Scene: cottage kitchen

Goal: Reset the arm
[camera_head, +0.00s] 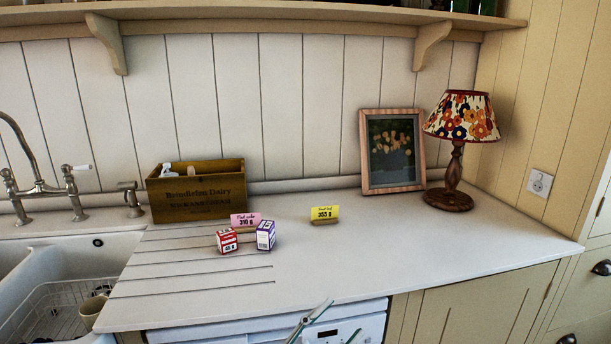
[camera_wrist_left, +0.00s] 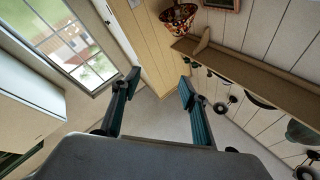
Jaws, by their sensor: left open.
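My left gripper (camera_head: 338,322) shows at the bottom edge of the head view, in front of the counter's front edge. Only its finger ends are visible there. In the left wrist view its two fingers (camera_wrist_left: 160,84) stand wide apart with nothing between them. My right gripper is in neither view.
On the white counter (camera_head: 400,245) are a red box (camera_head: 227,241), a purple box (camera_head: 266,235), a pink card (camera_head: 245,219), a yellow card (camera_head: 325,213), a wooden crate (camera_head: 197,191), a picture frame (camera_head: 392,151) and a lamp (camera_head: 457,150). A sink (camera_head: 60,270) is left.

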